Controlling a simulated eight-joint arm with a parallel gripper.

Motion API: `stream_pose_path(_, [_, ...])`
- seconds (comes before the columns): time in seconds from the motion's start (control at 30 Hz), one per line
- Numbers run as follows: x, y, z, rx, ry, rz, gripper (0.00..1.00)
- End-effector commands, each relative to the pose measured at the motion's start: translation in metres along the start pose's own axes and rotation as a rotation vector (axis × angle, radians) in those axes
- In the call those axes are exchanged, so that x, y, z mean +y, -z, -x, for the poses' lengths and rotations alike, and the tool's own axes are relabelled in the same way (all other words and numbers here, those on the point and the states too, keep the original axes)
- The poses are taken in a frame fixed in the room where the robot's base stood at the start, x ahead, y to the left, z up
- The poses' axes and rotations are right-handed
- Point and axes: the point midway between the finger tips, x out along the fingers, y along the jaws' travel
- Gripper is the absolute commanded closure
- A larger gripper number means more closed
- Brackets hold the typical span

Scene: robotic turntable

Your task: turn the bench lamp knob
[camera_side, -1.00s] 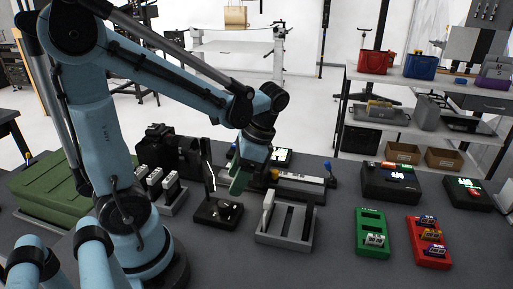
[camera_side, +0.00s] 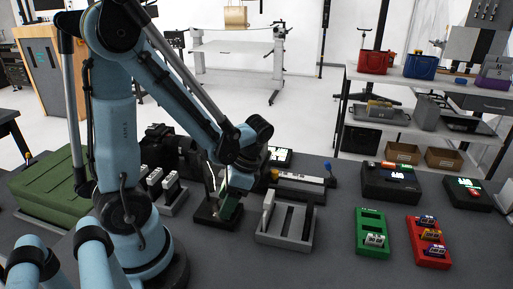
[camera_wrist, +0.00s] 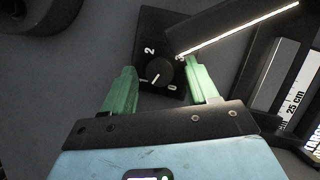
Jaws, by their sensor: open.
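The bench lamp has a black square base (camera_wrist: 150,25) and a bar with a lit strip (camera_wrist: 240,28) reaching to the upper right in the wrist view. Its round black knob (camera_wrist: 160,70) has a white pointer mark toward the lower left, with a 2 and a 0 legible around it. My gripper (camera_wrist: 160,65) is open, its two green fingers on either side of the knob with a gap at the left; contact at the right is unclear. In the side view my gripper (camera_side: 229,207) is low over the lamp base (camera_side: 210,217), hiding the knob.
A grey slotted tray (camera_side: 287,240) with a white lever stands just right of the lamp. A grey block with white switches (camera_side: 172,200) is to its left. Green (camera_side: 371,222) and red (camera_side: 425,232) boards lie farther right. The dark table is bare between them.

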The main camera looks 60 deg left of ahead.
Motion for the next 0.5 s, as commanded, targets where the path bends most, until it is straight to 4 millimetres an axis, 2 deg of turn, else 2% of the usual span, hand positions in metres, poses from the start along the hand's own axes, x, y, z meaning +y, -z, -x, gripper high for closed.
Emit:
stream_pose_path(0.07, [0.0,0.0,0.0001,0.0,0.0,0.0,0.44])
stream_pose_path(0.4, [0.0,0.0001,0.0003,0.0,0.0,0.0,0.96])
stream_pose_path(0.5, [0.0002,0.0001,0.0003,0.0,0.004,-0.01,0.97])
